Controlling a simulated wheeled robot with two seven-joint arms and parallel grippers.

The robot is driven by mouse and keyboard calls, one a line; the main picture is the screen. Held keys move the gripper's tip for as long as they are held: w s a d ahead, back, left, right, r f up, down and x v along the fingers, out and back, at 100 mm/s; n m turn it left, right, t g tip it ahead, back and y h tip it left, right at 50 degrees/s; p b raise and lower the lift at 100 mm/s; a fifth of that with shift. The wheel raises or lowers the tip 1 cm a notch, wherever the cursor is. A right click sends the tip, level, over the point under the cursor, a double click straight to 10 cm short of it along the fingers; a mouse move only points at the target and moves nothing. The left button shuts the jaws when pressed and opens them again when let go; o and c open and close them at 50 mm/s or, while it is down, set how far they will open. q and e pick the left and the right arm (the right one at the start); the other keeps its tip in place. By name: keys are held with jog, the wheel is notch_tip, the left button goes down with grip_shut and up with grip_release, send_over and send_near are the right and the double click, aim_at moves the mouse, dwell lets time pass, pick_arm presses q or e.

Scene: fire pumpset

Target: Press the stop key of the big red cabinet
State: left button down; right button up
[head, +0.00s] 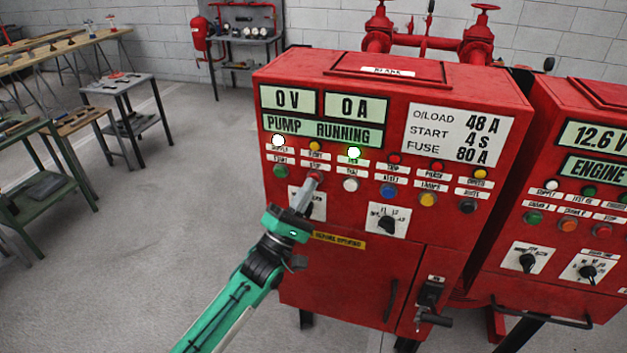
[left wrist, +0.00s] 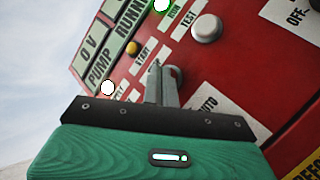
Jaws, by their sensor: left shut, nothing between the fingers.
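The big red cabinet (head: 340,280) fills the middle of the head view. Its displays read 0 V, 0 A and PUMP RUNNING. The red stop key (head: 316,176) sits between a green start key (head: 281,171) and a white key (head: 350,184). My left gripper (head: 309,184) is shut and empty, its fingertips at the stop key and partly covering it. I cannot tell whether they touch. In the left wrist view the shut fingers (left wrist: 160,80) point at the panel and mostly hide the stop key. My right gripper is out of view.
A lit white lamp (head: 278,140) and a lit green lamp (head: 354,152) are above the keys. A rotary switch (head: 387,223) and a lever handle (head: 430,296) are lower down. A second red cabinet (head: 525,190) stands at the right. Open floor lies left, before the workbenches (head: 117,84).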

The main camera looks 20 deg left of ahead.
pick_arm(q)
jog(key=shift+w, duration=0.15)
dwell(0.4)
jog(key=shift+s, duration=0.85)
jog(key=shift+s+a+p, duration=0.15)
jog(key=shift+s+p, duration=0.8)
jog(key=shift+s, duration=1.55)
